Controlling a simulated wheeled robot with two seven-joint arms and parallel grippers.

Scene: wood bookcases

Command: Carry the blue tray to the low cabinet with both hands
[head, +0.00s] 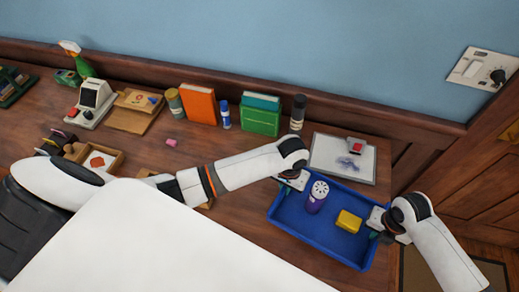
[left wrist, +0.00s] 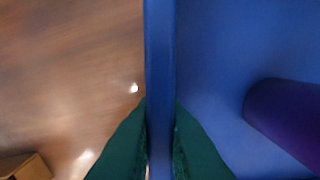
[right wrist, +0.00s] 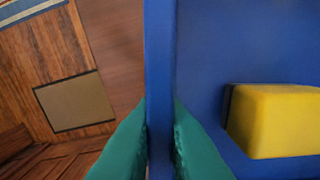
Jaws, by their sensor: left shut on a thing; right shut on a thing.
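The blue tray (head: 300,226) is at the right of the head view. It holds a purple shaker with a white top (head: 316,198) and a yellow block (head: 348,221). My left gripper (head: 291,184) is shut on the tray's left wall, which runs between its green fingers in the left wrist view (left wrist: 160,60). My right gripper (head: 378,226) is shut on the opposite wall, also seen in the right wrist view (right wrist: 160,60). The tray looks about level. I cannot tell whether it touches the wooden top. I cannot make out which piece is the low cabinet.
The wooden top (head: 240,205) bears an orange book (head: 198,104), a green box (head: 260,120), a dark bottle (head: 298,112) and a white board (head: 342,158) just behind the tray. A mat (right wrist: 75,100) lies on the floor at the right. A switch plate (head: 482,68) is on the wall.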

